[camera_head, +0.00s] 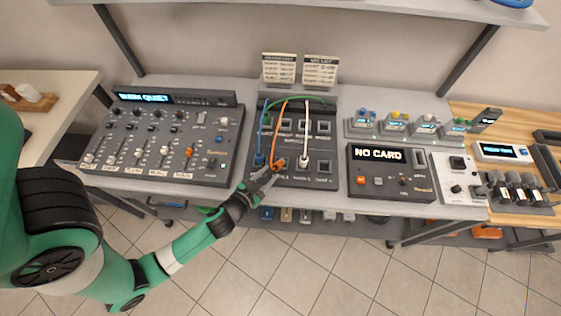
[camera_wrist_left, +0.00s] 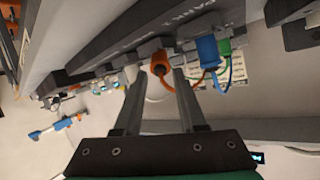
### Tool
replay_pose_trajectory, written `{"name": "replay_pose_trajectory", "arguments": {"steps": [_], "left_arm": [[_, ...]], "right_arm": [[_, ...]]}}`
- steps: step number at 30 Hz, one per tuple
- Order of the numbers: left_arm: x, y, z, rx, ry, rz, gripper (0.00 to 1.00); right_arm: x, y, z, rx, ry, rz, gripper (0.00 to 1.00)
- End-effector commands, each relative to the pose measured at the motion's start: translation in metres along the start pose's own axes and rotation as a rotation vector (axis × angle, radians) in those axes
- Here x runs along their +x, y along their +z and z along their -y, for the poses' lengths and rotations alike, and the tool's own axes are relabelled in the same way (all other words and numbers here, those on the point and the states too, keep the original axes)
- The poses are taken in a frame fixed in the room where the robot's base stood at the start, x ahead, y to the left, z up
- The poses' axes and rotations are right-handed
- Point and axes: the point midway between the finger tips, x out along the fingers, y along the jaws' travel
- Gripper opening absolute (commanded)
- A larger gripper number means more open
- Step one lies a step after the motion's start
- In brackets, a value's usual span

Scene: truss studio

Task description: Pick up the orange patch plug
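The orange patch plug (camera_head: 280,163) sits in the front row of the patch panel (camera_head: 322,150), with its orange cable (camera_head: 276,130) arching up to the panel's back. My left gripper (camera_head: 266,175) is at the panel's front edge, right by the plug. In the left wrist view my left gripper (camera_wrist_left: 157,76) is open. The orange plug (camera_wrist_left: 160,62) shows between and just beyond its fingertips; I cannot tell whether either finger touches it. My right gripper is not in view.
A blue plug (camera_head: 259,159) stands close on the left of the orange one, and a white plug (camera_head: 303,160) on the right. A green cable (camera_head: 300,98) arches behind. A mixer (camera_head: 165,140) and a NO CARD box (camera_head: 390,173) flank the panel.

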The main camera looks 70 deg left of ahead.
Motion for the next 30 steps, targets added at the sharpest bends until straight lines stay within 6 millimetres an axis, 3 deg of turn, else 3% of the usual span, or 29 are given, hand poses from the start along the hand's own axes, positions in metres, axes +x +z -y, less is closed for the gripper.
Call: {"name": "replay_pose_trajectory", "arguments": {"steps": [4, 12, 19, 26, 30], "left_arm": [[0.009, -0.001, 0.000, -0.002, 0.000, -0.001, 0.40], [0.050, -0.001, 0.000, -0.002, 0.000, 0.000, 0.40], [0.052, -0.001, 0.000, -0.001, 0.001, -0.001, 0.40], [0.052, -0.001, 0.000, -0.001, 0.001, 0.000, 0.00], [0.052, -0.001, 0.000, -0.001, 0.001, -0.001, 0.00]], "right_arm": [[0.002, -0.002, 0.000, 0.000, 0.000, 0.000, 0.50], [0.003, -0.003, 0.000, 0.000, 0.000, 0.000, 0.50], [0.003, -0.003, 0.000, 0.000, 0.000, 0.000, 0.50], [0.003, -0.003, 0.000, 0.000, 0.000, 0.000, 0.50], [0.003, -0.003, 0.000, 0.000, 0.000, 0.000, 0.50]]}}
